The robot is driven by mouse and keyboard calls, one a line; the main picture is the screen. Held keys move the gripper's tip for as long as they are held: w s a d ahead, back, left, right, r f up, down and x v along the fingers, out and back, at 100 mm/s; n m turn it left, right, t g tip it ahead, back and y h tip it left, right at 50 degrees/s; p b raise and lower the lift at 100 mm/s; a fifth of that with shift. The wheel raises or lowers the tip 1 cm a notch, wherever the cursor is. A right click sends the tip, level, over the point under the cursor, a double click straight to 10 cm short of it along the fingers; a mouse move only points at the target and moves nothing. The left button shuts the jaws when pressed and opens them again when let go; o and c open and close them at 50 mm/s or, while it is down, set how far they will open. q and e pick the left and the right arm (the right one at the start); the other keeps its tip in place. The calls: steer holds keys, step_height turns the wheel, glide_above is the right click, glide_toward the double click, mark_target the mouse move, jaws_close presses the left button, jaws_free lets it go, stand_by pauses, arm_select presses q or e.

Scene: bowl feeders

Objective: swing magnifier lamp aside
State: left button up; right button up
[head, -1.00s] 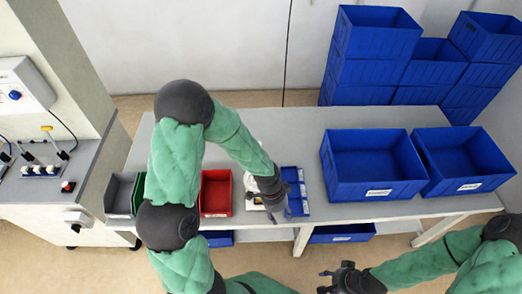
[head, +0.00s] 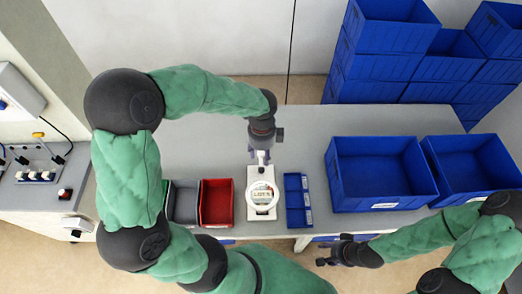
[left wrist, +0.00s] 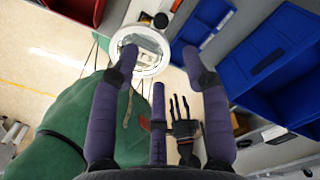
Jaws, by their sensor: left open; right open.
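The magnifier lamp shows as a white ring (head: 262,208) with a round lens, over a white base on the bench. A small display is visible through the lens. My left gripper (head: 261,157) is open at the far side of the ring, pointing towards it. In the left wrist view the lamp ring (left wrist: 155,69) lies beyond the spread fingertips of my left gripper (left wrist: 160,60), close to the left finger. I cannot tell whether they touch. My right gripper (head: 330,252) is open and empty in front of the bench, well away from the lamp.
A red bin (head: 216,218) and a grey bin (head: 184,217) stand left of the lamp. A small blue compartment tray (head: 298,218) is close on its right. Large blue crates (head: 372,200) fill the bench's right side.

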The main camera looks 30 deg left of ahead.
mark_target(262, 169)
arm_select(q)
steer(key=f+b, duration=0.1)
steer(key=f, duration=0.4)
steer(key=f+b, duration=0.1)
steer(key=f, duration=0.4)
steer(key=shift+w+a+f, duration=0.15)
steer(key=shift+a+f, duration=0.05)
jaws_close()
